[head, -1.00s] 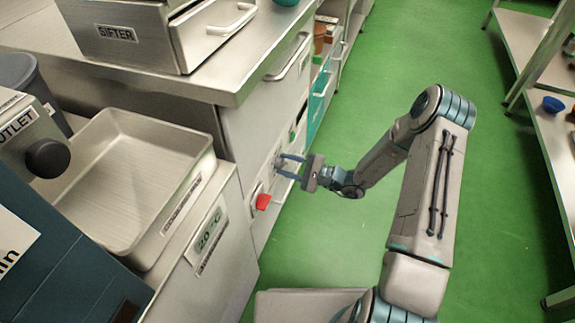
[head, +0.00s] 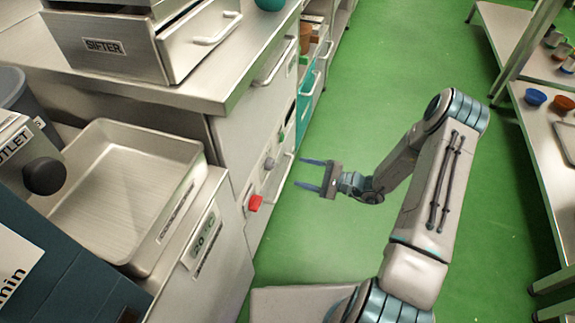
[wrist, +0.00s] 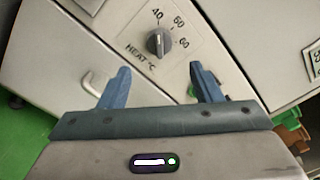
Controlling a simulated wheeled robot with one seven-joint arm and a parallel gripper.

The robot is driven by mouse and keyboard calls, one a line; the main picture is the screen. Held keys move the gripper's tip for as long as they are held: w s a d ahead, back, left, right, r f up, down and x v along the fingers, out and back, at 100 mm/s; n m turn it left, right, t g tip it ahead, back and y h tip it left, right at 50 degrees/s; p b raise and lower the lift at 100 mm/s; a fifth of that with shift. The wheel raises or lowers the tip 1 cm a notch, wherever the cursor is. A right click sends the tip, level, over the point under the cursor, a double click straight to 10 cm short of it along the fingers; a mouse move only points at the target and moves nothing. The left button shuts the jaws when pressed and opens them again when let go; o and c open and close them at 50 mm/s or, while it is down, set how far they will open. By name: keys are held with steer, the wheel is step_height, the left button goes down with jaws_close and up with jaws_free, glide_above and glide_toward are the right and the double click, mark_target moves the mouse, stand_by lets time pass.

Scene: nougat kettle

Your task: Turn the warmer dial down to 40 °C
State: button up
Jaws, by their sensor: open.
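The warmer dial (head: 269,163) is a grey round knob on the front of the steel cabinet. In the wrist view the dial (wrist: 158,42) sits on a plate marked 40, 50, 60 and HEAT °C. My gripper (head: 299,173) is open and empty, apart from the panel, to the right of the dial in the head view. In the wrist view my gripper (wrist: 160,68) has its two blue fingers spread below the dial, one to each side, with nothing between them.
A red knob (head: 255,203) sits below the dial on the same front. A steel pan (head: 120,190) and the sifter (head: 110,45) stand left. Green floor (head: 400,80) is open to the right, before shelves with cups.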

steer(key=v, duration=0.5)
steer(key=shift+p, duration=0.35)
steer(key=s+a+r+n+g+h+p, duration=0.1)
steer(key=s+r+n+g+h+p, duration=0.15)
steer(key=r+p, duration=0.45)
steer(key=s+a+r+n+g+h+p, duration=0.1)
steer(key=s+r+n+g+h+p, duration=0.2)
steer(key=r, duration=0.9)
steer(key=s+a+r+n+g+h+p, duration=0.1)
steer(key=s+r+n+g+h+p, duration=0.2)
steer(key=r, duration=0.6)
steer(key=s+d+r+n+t+h+p, duration=0.1)
steer(key=s+r+p, duration=0.3)
steer(key=r, duration=0.5)
steer(key=s+d+r+n+t+h+p, duration=0.1)
steer(key=s+d+r+t+h+p, duration=0.1)
steer(key=s+r+h+p, duration=0.2)
steer(key=s+d+r+n+t+h+p, duration=0.1)
steer(key=r+p, duration=0.7)
steer(key=r, duration=0.8)
steer(key=s+d+t+h, duration=0.1)
steer(key=s+h, duration=0.1)
steer(key=s, duration=0.1)
steer(key=shift+d+r+p, duration=0.15)
steer(key=shift+r+p, duration=0.1)
steer(key=shift+p, duration=0.15)
steer(key=shift+h, duration=0.25)
